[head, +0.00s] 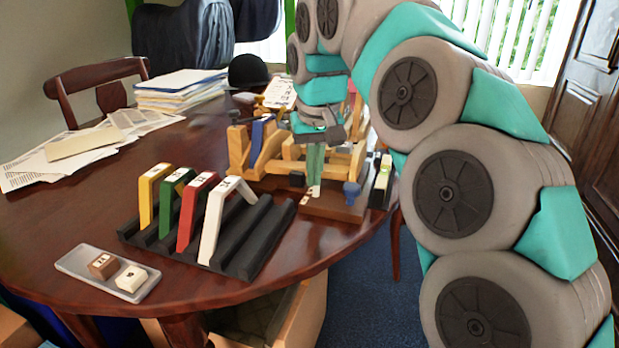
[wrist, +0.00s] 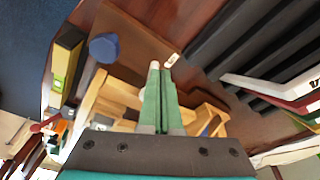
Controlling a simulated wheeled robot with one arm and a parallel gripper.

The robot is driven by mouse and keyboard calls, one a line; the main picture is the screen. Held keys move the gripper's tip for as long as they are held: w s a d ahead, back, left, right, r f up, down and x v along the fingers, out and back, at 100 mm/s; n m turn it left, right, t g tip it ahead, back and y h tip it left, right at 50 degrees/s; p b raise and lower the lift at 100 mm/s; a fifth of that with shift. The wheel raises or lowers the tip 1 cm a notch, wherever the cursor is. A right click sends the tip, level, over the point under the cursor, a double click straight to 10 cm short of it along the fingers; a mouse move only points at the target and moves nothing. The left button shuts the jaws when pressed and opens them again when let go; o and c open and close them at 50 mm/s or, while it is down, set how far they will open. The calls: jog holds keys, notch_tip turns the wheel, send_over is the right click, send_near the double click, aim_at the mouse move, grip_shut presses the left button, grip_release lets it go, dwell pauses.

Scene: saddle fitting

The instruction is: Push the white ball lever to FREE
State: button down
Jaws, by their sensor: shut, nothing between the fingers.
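My gripper (head: 315,180) has green fingers that are shut with nothing between them. It points down at the front of the wooden fixture (head: 285,165) on its brown base board. The fingers also show in the wrist view (wrist: 163,85). A small pale tip (wrist: 155,65) shows right at the fingertips; it may be the white ball of the lever, but the fingers hide most of it, and I cannot tell whether they touch. A small white label (wrist: 172,60) lies just past the tips, its text too small to read. A blue knob (head: 351,190) stands right of the gripper.
A black rack (head: 255,240) holding yellow, green, red and white angled pieces stands left of the fixture. A grey tray (head: 82,268) with two small blocks lies at the front left. Papers (head: 90,145) lie farther back. A level-like bar (head: 382,178) stands at the table's right edge.

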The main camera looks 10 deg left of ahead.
jog(key=shift+s, duration=0.15)
jog(key=shift+s+b, duration=0.3)
jog(key=shift+s, duration=0.1)
jog(key=shift+d, duration=0.1)
